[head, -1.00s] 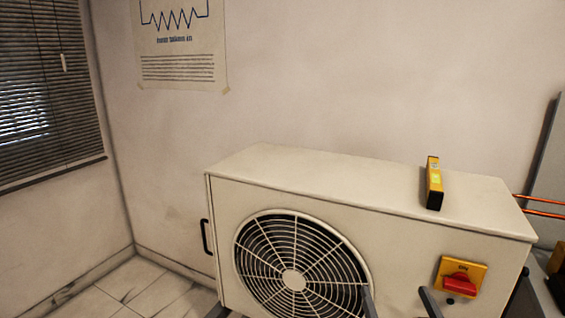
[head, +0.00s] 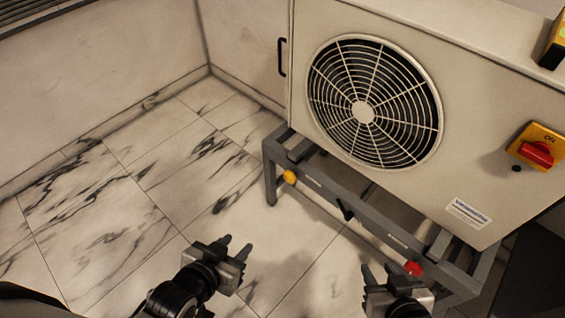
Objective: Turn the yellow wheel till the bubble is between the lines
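The yellow wheel (head: 289,177) is a small round knob on the left part of the grey stand's front rail, under the fan unit. The yellow and black spirit level (head: 553,42) lies on top of the unit, cut off at the right edge of the head view. Its bubble and lines cannot be made out. My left gripper (head: 235,245) is open and empty, below and left of the yellow wheel and apart from it. My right gripper (head: 379,270) is open and empty, just left of a red knob (head: 413,269) in the picture.
The beige fan unit (head: 465,130) sits on the grey stand (head: 345,203). A red switch on a yellow plate (head: 525,139) is on its front. The tiled floor (head: 110,220) to the left is clear. A wall stands behind.

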